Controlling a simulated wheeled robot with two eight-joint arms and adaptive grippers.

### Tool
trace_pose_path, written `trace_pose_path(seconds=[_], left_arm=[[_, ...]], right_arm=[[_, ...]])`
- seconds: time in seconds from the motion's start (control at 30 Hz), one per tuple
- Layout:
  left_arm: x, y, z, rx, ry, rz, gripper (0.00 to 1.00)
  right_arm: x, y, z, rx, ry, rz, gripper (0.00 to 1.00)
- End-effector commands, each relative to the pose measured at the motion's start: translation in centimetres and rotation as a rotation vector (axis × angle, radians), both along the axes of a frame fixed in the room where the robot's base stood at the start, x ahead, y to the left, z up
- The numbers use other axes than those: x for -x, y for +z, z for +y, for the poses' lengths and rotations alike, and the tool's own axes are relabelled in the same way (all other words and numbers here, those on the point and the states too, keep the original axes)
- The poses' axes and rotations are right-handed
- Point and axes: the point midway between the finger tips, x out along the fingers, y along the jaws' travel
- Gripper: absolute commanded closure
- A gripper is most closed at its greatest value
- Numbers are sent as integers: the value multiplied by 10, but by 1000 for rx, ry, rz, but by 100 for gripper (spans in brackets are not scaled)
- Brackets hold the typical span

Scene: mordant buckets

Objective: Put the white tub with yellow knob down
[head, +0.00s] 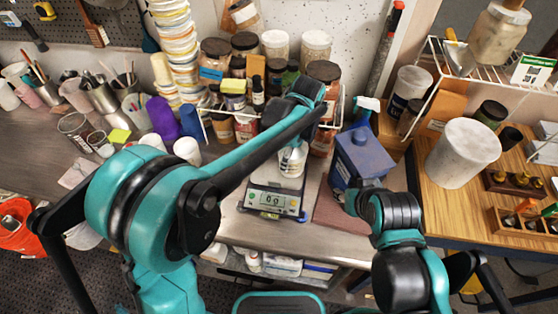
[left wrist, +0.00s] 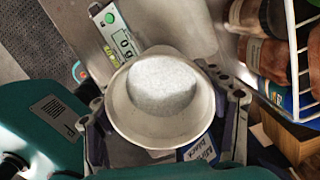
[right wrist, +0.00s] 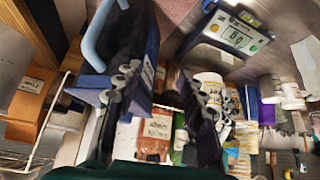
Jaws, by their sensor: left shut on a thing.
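The left wrist view looks down into the round white tub (left wrist: 118,112), with a pale grey-white surface inside. A finger of my left gripper (left wrist: 165,118) stands at each side of it. No yellow knob shows clearly. The scale reads 0 g; I cannot tell whether the tub touches anything below. My right gripper (right wrist: 165,98) is open, its fingers apart, near the blue container (head: 362,158).
Jars and bottles crowd a wire rack (head: 340,105) behind the tub. A stack of tubs (head: 174,40) stands to its left. A reddish mat (head: 340,212) lies right of the scale. A large white cylinder (head: 462,153) stands on the wooden table. Bare steel shows front-left of the scale.

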Motion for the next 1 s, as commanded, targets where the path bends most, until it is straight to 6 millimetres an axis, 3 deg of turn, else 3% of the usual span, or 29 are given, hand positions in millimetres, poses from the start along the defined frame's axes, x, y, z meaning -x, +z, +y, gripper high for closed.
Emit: trace_pose_path(seconds=[0.1,0.33,0.47,0.73,1.0], left_arm=[[-24,-20,19,0,3,0,65],[-50,-39,40,0,0,1,65],[-53,-44,42,0,0,1,65],[-53,-80,42,0,-1,0,65],[-53,-81,42,0,-1,1,65]], right_arm=[[0,-6,0,0,0,0,60],[0,-10,0,0,0,0,60],[0,-11,0,0,0,0,60],[0,-20,0,0,0,0,60],[0,-19,0,0,0,0,60]])
